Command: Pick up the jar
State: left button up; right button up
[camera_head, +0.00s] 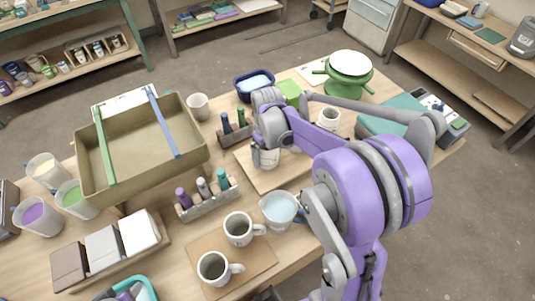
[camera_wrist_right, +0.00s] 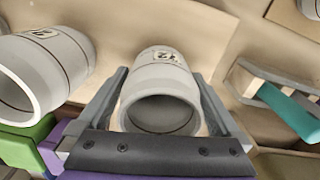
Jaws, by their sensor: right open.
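A pale grey jar (camera_wrist_right: 160,88) with a dark line round it and a number label lies between the two fingers of my right gripper (camera_wrist_right: 161,76) in the wrist view. Its open mouth faces the gripper's palm. The fingers are open, one on each side; I cannot tell whether they touch it. In the head view the right gripper (camera_head: 266,146) points down over a whitish jar (camera_head: 266,160) on a wooden board (camera_head: 258,180), partly hidden by my wrist. A similar jar (camera_wrist_right: 45,70) is at the left of the wrist view. My left gripper is out of view.
Another white jar (camera_head: 328,119) stands right of my right wrist. A rack of bottles (camera_head: 207,203), a pitcher (camera_head: 281,209) and two mugs (camera_head: 240,230) are in front. A large tan bin (camera_head: 140,150) is left; a green pot (camera_head: 347,80) is behind.

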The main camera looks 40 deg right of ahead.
jog(key=c, duration=1.4)
jog(key=shift+r, duration=0.15)
jog(key=shift+c, duration=0.2)
